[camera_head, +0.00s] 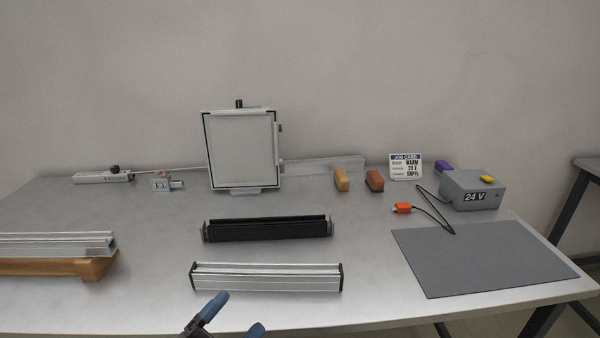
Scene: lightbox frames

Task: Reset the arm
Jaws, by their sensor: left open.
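My left gripper (228,327) shows at the bottom edge, in front of the silver rail. Its two blue-tipped fingers are apart and nothing is seen between them. Most of its arm is below the picture. My right gripper is not in view. The silver rail (266,278) with black end caps lies near the front of the grey table (150,300). A black rail or holder (268,229) lies behind it, parallel to it.
A white framed panel (240,150) stands upright at the back. Aluminium profiles lie on a wooden block (97,268) at left. A grey 24 V box (470,192) with a cable and orange connector (403,208) stands right, behind a dark mat (480,258). A job card (405,167) stands at the back.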

